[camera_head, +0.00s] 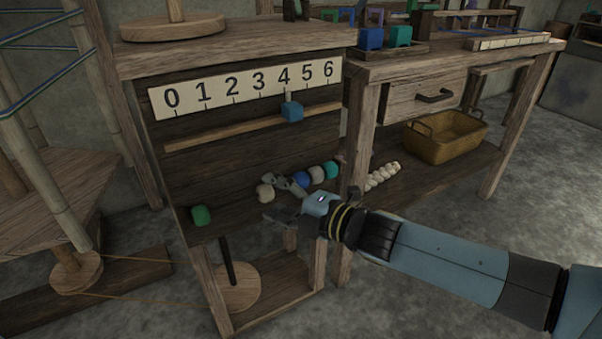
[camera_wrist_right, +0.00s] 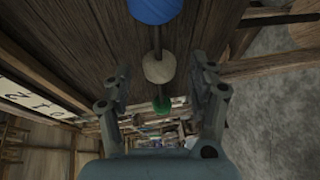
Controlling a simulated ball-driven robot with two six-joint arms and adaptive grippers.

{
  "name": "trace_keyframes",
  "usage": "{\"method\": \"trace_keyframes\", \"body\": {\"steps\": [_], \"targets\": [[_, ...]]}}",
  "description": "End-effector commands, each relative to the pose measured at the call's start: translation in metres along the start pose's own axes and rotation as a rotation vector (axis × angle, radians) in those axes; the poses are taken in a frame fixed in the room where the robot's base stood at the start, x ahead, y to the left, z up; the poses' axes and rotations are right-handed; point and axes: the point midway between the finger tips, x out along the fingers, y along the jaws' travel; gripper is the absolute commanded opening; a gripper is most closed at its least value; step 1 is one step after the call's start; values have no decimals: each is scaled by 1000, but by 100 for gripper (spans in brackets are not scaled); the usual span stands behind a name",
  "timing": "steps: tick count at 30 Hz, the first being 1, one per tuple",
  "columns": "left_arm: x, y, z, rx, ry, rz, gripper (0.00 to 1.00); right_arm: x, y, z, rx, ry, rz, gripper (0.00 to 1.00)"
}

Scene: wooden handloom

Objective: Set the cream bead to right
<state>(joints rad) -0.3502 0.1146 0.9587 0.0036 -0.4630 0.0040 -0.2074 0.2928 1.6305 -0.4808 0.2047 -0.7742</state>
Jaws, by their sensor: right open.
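The cream bead (camera_head: 265,192) sits on a rod across the loom's dark front board. In the right wrist view, the cream bead (camera_wrist_right: 158,68) appears between the two fingers, with space on both sides. My right gripper (camera_head: 275,202) is open at the cream bead, one finger above it and one below. The green bead (camera_head: 200,215) is far to the left on the rod. The blue bead (camera_head: 301,179) is to the right, beside a pale bead (camera_head: 317,174) and a teal bead (camera_head: 332,169). My left gripper is not in view.
A number scale (camera_head: 245,87) from 0 to 6 is above the beads, with a blue slider (camera_head: 292,112) under the 4. A wooden post (camera_head: 361,130) stands right of the beads. A yellow basket (camera_head: 445,139) is on the lower shelf. The rod is clear between green and cream.

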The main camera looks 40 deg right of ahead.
Motion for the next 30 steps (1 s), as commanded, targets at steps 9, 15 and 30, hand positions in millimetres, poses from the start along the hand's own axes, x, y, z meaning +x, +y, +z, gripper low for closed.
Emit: {"method": "trace_keyframes", "body": {"steps": [9,15,30], "targets": [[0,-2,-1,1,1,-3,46,-62,-1,0,1,2,-4,59],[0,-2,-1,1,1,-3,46,-91,-1,0,0,2,-3,59],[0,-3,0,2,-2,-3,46,-102,0,0,1,0,-1,50]]}}
